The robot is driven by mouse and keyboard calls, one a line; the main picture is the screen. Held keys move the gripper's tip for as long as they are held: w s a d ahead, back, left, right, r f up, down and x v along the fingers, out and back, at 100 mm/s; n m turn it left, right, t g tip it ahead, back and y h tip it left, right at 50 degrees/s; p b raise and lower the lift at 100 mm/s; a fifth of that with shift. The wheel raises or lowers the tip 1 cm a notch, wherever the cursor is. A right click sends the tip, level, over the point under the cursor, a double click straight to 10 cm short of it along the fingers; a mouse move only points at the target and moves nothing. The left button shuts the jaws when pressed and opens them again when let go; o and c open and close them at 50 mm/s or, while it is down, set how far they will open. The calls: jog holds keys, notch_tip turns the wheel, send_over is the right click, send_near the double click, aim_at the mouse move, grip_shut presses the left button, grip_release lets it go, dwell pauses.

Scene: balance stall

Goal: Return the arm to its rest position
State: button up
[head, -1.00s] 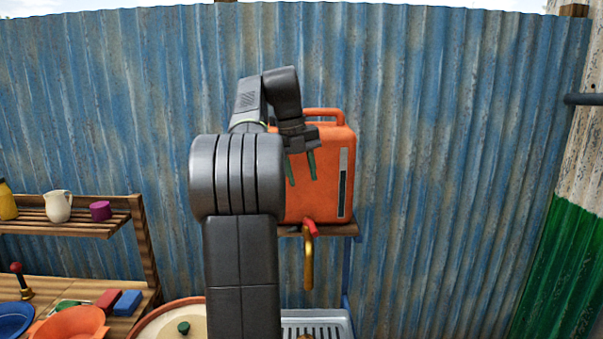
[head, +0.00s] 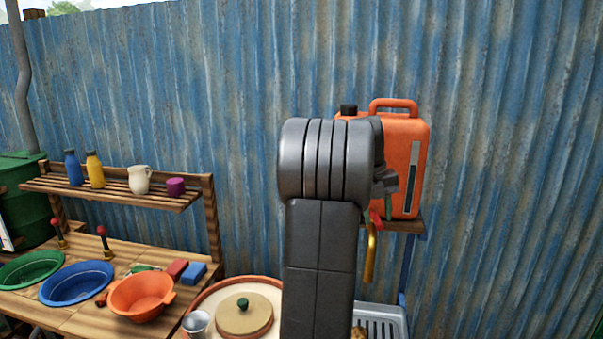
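My arm (head: 320,250) stands upright in the middle of the head view, with its thick ribbed joint at the top. My gripper (head: 387,208) shows only in part, just right of that joint, in front of the lower part of an orange canister (head: 408,150). I see nothing held.
The canister stands on a small wall shelf (head: 408,226) above a grey drain tray (head: 385,318), with a brass tap (head: 370,255) below. At left are a wooden bench (head: 60,320) with bowls and a rack (head: 110,192) with bottles. A lidded round vessel (head: 244,315) stands beside my arm.

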jog(key=shift+f, duration=0.4)
jog(key=shift+d, duration=0.15)
jog(key=shift+r, duration=0.1)
